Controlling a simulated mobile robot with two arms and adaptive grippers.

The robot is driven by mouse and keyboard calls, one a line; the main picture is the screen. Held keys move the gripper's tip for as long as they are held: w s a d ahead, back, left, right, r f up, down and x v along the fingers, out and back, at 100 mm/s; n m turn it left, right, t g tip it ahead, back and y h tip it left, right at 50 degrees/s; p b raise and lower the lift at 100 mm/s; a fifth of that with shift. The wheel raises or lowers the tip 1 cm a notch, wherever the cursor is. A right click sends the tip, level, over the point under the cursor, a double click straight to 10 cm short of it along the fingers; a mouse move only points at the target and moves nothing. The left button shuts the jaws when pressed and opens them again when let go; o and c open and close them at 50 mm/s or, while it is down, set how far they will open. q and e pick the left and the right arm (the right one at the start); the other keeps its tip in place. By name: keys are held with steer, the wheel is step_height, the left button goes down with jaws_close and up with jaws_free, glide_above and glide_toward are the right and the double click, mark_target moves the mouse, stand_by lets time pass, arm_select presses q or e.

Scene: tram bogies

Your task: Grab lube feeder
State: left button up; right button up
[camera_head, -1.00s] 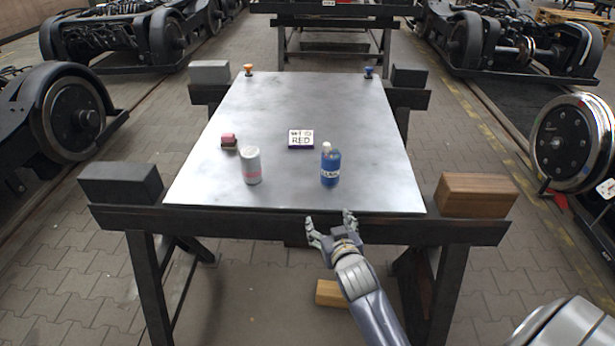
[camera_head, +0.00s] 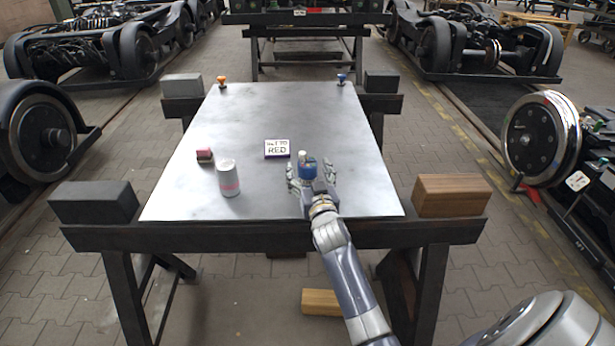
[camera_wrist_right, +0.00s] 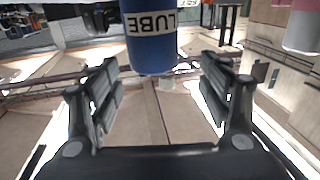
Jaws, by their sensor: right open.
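The lube feeder is a blue bottle (camera_head: 308,166) with a pale cap, standing near the front right of the metal table. In the right wrist view the blue bottle (camera_wrist_right: 150,35) shows a white label reading LUBE and lies ahead of and between my fingers. My right gripper (camera_head: 311,180) is at the bottle over the table's front part, with its fingers on either side. In the right wrist view my right gripper (camera_wrist_right: 160,90) is open, with gaps between both fingers and the bottle. The bottle's lower part is hidden by the gripper in the head view. My left gripper is not in view.
An orange item (camera_head: 222,81) and a blue item (camera_head: 342,78) are at the far corners. The table's middle is clear.

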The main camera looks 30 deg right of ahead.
mark_target(307, 161)
steer(key=x, duration=0.5)
steer(key=shift+s+d+f, duration=0.1)
steer(key=shift+d+f, duration=0.05)
steer(key=shift+d, duration=0.1)
steer(key=c, duration=1.2)
